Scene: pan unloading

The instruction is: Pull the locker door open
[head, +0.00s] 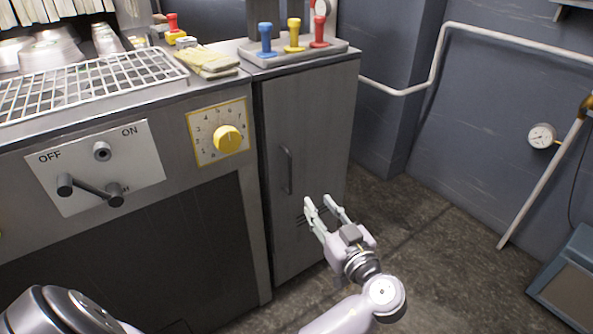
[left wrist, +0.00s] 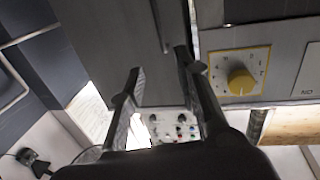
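The locker door (head: 315,120) is a tall grey panel, and it looks shut in the head view. Its dark vertical handle (head: 287,170) is on the left part of the door. My left gripper (head: 319,199) is open and empty, in front of the door, lower and to the right of the handle. In the left wrist view the two spread fingers of my left gripper (left wrist: 158,60) point toward the door (left wrist: 115,40). The handle (left wrist: 160,25) shows beyond the fingertips, apart from them. My right gripper is not in view.
Left of the locker is a metal unit with a yellow dial (head: 227,139), a lever panel (head: 95,165) and a wire rack (head: 90,82). A pipe (head: 500,38) runs along the right wall. The floor (head: 440,240) right of the locker is clear.

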